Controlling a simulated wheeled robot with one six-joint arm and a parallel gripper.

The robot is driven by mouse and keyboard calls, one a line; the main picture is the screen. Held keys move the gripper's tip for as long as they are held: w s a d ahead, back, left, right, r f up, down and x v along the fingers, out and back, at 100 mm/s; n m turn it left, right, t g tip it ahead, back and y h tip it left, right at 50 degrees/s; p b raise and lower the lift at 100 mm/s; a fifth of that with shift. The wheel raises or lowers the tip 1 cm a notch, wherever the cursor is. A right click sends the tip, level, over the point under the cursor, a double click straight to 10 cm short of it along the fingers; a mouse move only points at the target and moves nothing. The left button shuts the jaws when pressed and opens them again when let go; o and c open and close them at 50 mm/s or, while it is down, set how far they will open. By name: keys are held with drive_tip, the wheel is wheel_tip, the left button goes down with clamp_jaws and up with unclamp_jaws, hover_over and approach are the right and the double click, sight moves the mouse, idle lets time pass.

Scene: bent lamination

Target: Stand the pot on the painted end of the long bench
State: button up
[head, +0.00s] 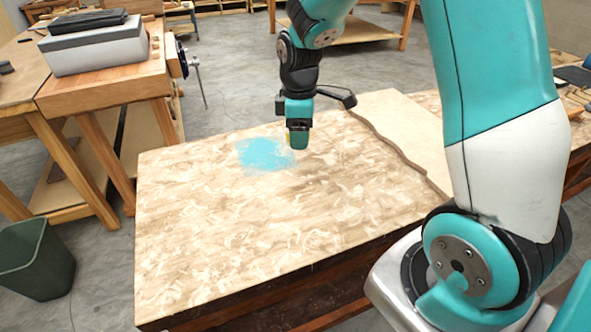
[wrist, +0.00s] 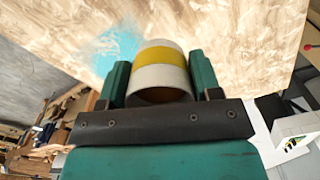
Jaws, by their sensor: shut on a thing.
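The pot, white with a yellow band, shows in the wrist view (wrist: 160,70) between the two fingers of my gripper (wrist: 160,85). My gripper is shut on it. In the head view my gripper (head: 298,140) hangs over the long bench (head: 230,220), just right of a turquoise paint patch (head: 265,154). Only a sliver of yellow shows beside the fingers there, and the rest of the pot is hidden. The paint patch also shows in the wrist view (wrist: 117,45), left of the pot. I cannot tell whether the pot touches the bench top.
A paler board (head: 400,125) with a wavy edge adjoins the bench top at the right. A wooden workbench (head: 105,88) with a grey box (head: 95,48) stands at the left. A dark green bin (head: 35,260) is on the floor. The bench top around the paint is clear.

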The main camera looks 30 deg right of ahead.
sight(298, 180)
wheel_tip(298, 180, down, 11)
drive_tip(key=shift+f, duration=0.15)
drive_tip(key=shift+f, duration=0.1)
drive_tip(key=shift+f, duration=0.15)
drive_tip(key=o, duration=1)
drive_tip(key=shift+c, duration=0.2)
wheel_tip(298, 180, up, 12)
drive_tip(key=shift+f, duration=0.15)
drive_tip(key=shift+s+a+r, duration=0.25)
drive_tip(key=shift+a+r, duration=0.3)
drive_tip(key=shift+r, duration=0.05)
drive_tip(key=shift+s+a+r, duration=0.25)
drive_tip(key=shift+a+r, duration=0.25)
drive_tip(key=shift+r, duration=0.05)
drive_tip(key=s+a+r+m+y, duration=0.2)
drive_tip(key=s+a+r, duration=0.2)
drive_tip(key=s+a, duration=0.3)
drive_tip(key=s+a+r+m+y, duration=0.2)
drive_tip(key=s+a+r, duration=0.3)
drive_tip(key=s, duration=0.9)
drive_tip(key=a, duration=0.3)
drive_tip(key=shift+s+a+r, duration=0.15)
drive_tip(key=shift+a+r, duration=0.1)
